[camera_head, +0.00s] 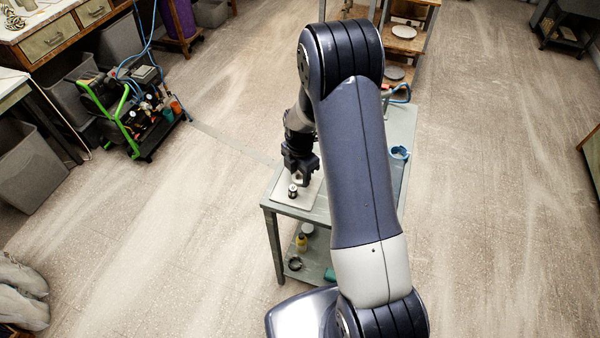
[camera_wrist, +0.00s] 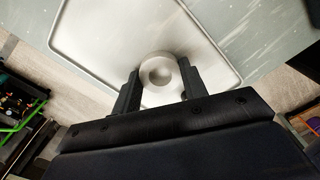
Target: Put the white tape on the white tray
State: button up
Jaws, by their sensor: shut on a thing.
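The white tape (camera_wrist: 148,68), a pale ring, is between the two fingers of my gripper (camera_wrist: 159,70) in the wrist view. The gripper is shut on it. The white tray (camera_wrist: 95,28) fills the space beyond the tape, with its rounded rim in view. In the head view my gripper (camera_head: 297,179) is over the white tray (camera_head: 304,200) at the near left end of the table, with the tape (camera_head: 297,178) small and partly hidden at its fingers. I cannot tell whether the tape touches the tray.
A blue tape roll (camera_head: 400,153) lies at the right edge of the grey-green table (camera_head: 405,122). My arm hides much of the tabletop.

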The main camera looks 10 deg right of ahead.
aim_at(300, 176)
jog(key=o, duration=0.9)
jog(key=shift+o, duration=0.2)
notch_tip(300, 176, up, 12)
jog(key=b, duration=0.1)
jog(key=shift+r, duration=0.15)
